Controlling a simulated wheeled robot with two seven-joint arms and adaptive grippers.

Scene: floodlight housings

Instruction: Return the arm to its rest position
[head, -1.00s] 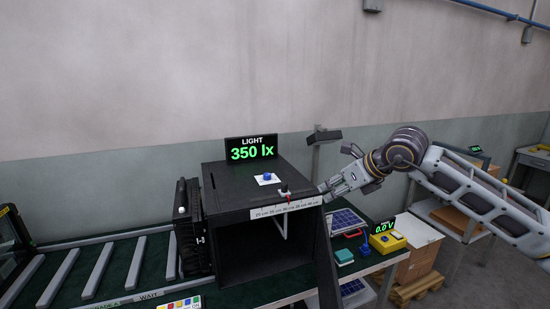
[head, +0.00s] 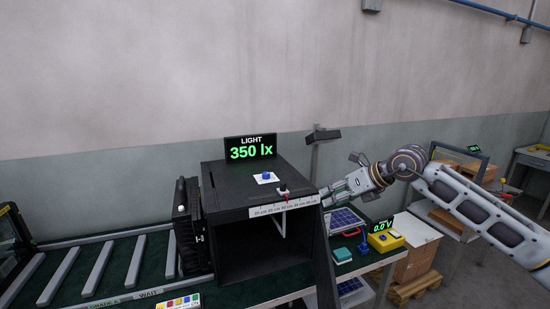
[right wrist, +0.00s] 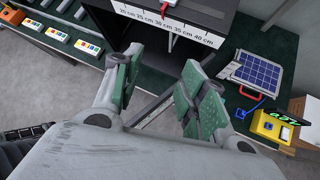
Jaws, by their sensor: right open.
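My right arm comes in from the right in the head view. Its gripper (head: 334,196) is beside the right front edge of a black box (head: 230,210), in front of the bench's right part. In the right wrist view the two green-padded fingers of my right gripper (right wrist: 158,88) stand wide apart with nothing between them. The box's scale strip (right wrist: 165,22) and dark opening show beyond the fingers. My left gripper is not in view.
A light display (head: 251,149) reading 350 lx stands on the box. A solar panel (right wrist: 257,72) and a yellow meter (head: 385,240) reading 0.0 V lie right of it. A roller conveyor (head: 100,268) runs at the left. A lamp on a post (head: 323,136) stands behind.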

